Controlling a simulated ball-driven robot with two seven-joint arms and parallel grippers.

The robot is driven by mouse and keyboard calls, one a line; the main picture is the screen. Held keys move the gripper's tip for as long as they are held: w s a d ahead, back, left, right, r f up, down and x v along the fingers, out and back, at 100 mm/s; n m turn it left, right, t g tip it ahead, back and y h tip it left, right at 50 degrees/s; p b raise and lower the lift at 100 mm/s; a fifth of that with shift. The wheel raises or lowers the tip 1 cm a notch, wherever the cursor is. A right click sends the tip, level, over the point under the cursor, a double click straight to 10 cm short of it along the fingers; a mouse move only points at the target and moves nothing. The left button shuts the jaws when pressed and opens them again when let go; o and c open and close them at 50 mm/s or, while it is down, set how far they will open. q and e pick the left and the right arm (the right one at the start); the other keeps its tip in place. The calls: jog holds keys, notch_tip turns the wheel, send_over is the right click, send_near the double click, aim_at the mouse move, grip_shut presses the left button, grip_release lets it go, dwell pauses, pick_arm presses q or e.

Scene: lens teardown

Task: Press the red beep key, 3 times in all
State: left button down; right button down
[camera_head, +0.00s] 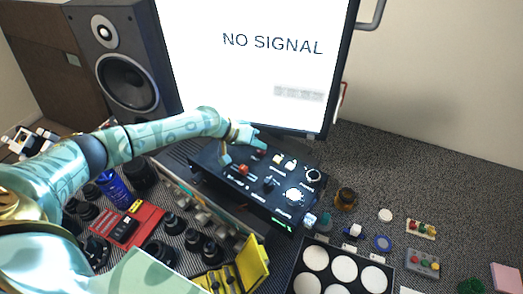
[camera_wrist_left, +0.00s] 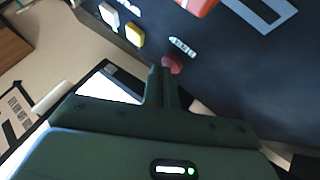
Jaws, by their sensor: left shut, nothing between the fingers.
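A black control box (camera_head: 225,172) with keys, knobs and switches stands on the table below the screen. My left gripper (camera_head: 262,146) is shut and empty, over the box's far edge. In the left wrist view its closed fingertips (camera_wrist_left: 168,72) are at a small round red key (camera_wrist_left: 173,64), partly covering it. I cannot tell whether they touch it or whether it is pressed down. A small white label beside this key is too blurred to read. The key shows as a small red spot in the head view (camera_head: 261,153). My right gripper is not in view.
A larger red control (camera_head: 243,169) and white and yellow keys (camera_wrist_left: 134,34) share the panel. The screen (camera_head: 265,60) reads "NO SIGNAL". A speaker (camera_head: 125,60) stands at the left. A black tray with white discs (camera_head: 297,262) lies in front.

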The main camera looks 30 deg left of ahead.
aim_at(258, 152)
pick_arm(q)
jog(key=shift+f, duration=0.25)
jog(key=shift+r, duration=0.15)
jog(key=shift+r+p, duration=0.65)
jog(key=shift+r, duration=0.1)
notch_tip(258, 152, up, 5)
jog(key=p, duration=0.4)
dwell(2.6)
